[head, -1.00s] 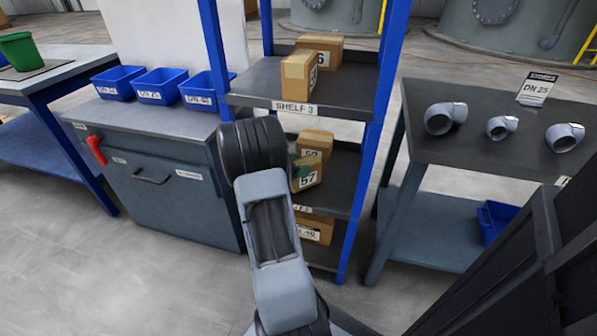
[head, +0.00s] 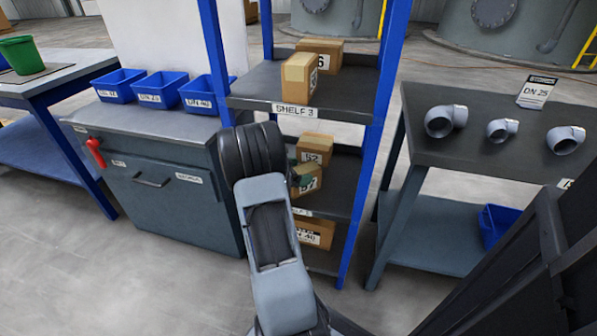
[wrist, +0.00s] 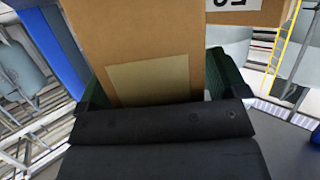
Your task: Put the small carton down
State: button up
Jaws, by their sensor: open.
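The small carton (head: 308,177), brown and marked 57, is on the middle shelf (head: 340,190) of the blue rack, in front of another carton. My gripper (head: 299,184) is at its near left side in the head view, largely hidden behind my arm. In the wrist view the carton (wrist: 140,35) fills the middle, between the dark green fingers of my gripper (wrist: 160,84), one on each side. The jaws are open. I cannot tell whether a finger still touches the carton. Its underside is hidden.
A second carton (head: 315,148) stands behind it. Two cartons stand on the shelf above (head: 265,85), and a larger one (head: 317,233) on the shelf below. Blue uprights (head: 362,165) bound the rack. A table with grey pipe elbows (head: 445,121) is at the right.

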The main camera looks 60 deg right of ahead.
jog(key=shift+r, duration=0.2)
jog(key=p+v, duration=0.4)
jog(key=v, duration=0.8)
